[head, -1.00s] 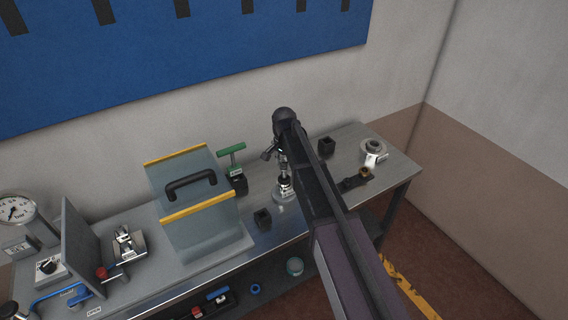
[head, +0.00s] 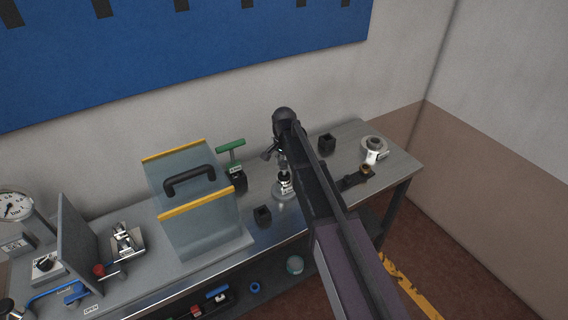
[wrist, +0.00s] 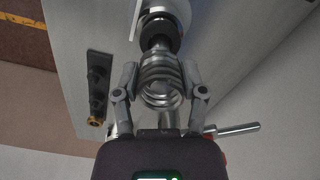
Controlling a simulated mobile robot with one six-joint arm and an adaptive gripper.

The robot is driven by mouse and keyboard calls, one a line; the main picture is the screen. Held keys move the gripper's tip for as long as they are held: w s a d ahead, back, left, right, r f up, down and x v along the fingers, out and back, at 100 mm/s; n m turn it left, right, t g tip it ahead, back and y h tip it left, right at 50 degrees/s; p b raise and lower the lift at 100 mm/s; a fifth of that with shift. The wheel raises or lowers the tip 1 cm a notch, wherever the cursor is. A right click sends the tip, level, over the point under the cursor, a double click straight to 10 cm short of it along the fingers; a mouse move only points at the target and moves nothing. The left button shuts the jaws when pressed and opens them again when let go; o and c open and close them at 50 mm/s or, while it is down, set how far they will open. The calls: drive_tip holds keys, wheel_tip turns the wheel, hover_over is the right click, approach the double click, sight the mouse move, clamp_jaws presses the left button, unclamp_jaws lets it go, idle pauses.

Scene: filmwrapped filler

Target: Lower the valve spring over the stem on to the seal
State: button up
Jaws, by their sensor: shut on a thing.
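The valve spring (wrist: 161,80), a silver coil, sits between the two fingers of my gripper (wrist: 162,91) in the wrist view. The gripper is shut on it. Past the spring is a dark collar (wrist: 158,28) on a pale round base, roughly in line with the coil. Whether the stem is inside the coil, and the seal itself, I cannot make out. In the head view my gripper (head: 282,158) is above the round metal stand (head: 282,193) with a white label. The arm hides part of this area.
A clear guard with a black handle (head: 190,181) and a green T-handled tool (head: 231,147) stand left of the stand. Small black blocks (head: 263,216) (head: 327,143) are nearby. A dark rack (head: 354,180) and a ring-shaped part (head: 374,143) are at right.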

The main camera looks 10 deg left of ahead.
sight(284, 169)
drive_tip(key=shift+f+b, duration=1.5)
drive_tip(key=shift+f, duration=0.05)
drive_tip(key=o, duration=1.2)
drive_tip(key=shift+r, duration=0.2)
wheel_tip(284, 169, up, 13)
drive_tip(key=p, duration=1.3)
drive_tip(key=shift+r+p, duration=0.15)
drive_tip(key=shift+p, duration=0.25)
drive_tip(key=shift+s+d+f+b, duration=0.15)
drive_tip(key=shift+d+f+b, duration=0.2)
drive_tip(key=shift+f+b, duration=0.2)
drive_tip(key=shift+s+d+f+b, duration=0.15)
drive_tip(key=shift+d+f+b, duration=0.3)
drive_tip(key=shift+d, duration=0.15)
drive_tip(key=s+d+f+b, duration=0.3)
drive_tip(key=d+f+b, duration=0.3)
drive_tip(key=d, duration=0.1)
drive_tip(key=s+d+f+b, duration=0.3)
drive_tip(key=d+f+b, duration=0.3)
drive_tip(key=d, duration=0.1)
drive_tip(key=shift+d+f+b, duration=0.25)
drive_tip(key=shift+f+b, duration=0.05)
